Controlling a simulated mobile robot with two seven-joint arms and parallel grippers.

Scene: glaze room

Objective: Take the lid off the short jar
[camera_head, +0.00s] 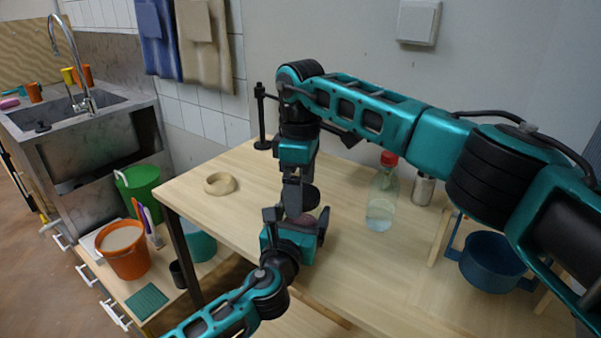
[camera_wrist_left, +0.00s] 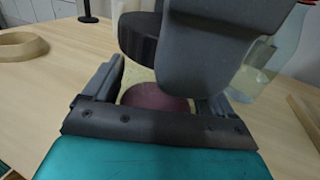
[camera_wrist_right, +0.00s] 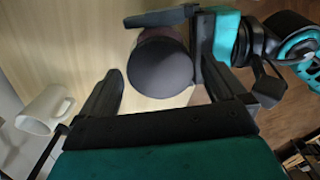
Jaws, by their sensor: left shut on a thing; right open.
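The short jar (camera_head: 307,220) shows as a maroon body on the wooden table, partly hidden by my grippers; it also shows in the left wrist view (camera_wrist_left: 155,97). My left gripper (camera_head: 297,220) is shut on it from the near side. The dark round lid (camera_wrist_left: 140,40) is above the maroon part, with a pale strip between them; I cannot tell whether lid and jar touch. My right gripper (camera_head: 298,200) points down at the lid from above. It is open, its fingers either side of the lid's dark top (camera_wrist_right: 160,70) in the right wrist view.
On the table (camera_head: 345,270) are a wooden ring (camera_head: 220,183), a clear red-capped bottle (camera_head: 382,200) and a metal shaker (camera_head: 422,190). A blue pot (camera_head: 492,265) is at the right. A black stand (camera_head: 262,115) is at the back. A white mug (camera_wrist_right: 45,110) shows in the right wrist view.

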